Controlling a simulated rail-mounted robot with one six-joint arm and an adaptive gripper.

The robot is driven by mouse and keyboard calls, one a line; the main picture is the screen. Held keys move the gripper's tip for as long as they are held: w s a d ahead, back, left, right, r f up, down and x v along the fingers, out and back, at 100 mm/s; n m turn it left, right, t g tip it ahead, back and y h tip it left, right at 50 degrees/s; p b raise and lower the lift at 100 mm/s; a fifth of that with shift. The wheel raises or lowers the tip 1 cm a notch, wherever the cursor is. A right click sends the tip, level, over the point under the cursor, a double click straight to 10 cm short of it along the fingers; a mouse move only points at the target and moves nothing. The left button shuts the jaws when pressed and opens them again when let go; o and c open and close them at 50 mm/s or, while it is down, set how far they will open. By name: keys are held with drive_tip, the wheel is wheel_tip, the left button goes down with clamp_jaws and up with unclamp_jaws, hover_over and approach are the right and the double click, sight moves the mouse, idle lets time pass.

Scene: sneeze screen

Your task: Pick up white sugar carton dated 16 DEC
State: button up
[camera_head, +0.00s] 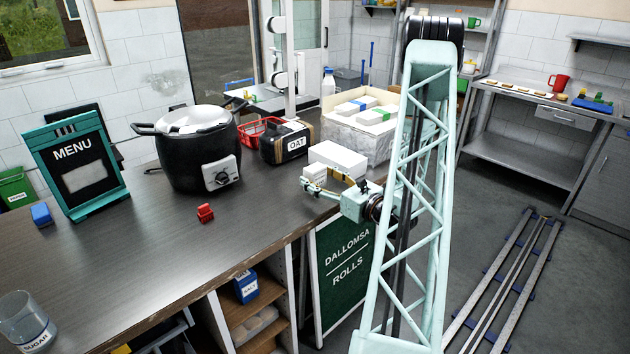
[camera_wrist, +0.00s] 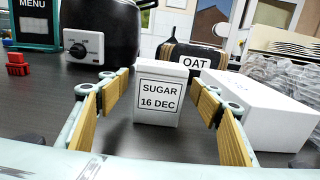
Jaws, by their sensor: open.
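The white sugar carton (camera_wrist: 158,97) stands upright on the dark counter in the wrist view. Its label reads SUGAR 16 DEC and faces me. My gripper (camera_wrist: 161,88) is open, with one yellow-padded finger on each side of the carton's front. The carton appears between or just beyond the fingertips, and I cannot tell whether either finger touches it. In the head view my gripper (camera_head: 330,178) is low at the counter's right end. White carton surfaces (camera_head: 338,157) show just behind it there, but no label can be read.
Another white carton (camera_wrist: 264,108) lies close on the right, beside the right finger. A black OAT container (camera_wrist: 196,57) and a black cooker (camera_head: 197,148) stand behind. A pale crate (camera_head: 352,136) holds white cartons.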

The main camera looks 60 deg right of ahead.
drive_tip(key=shift+x, duration=0.8)
drive_tip(key=c, duration=1.1)
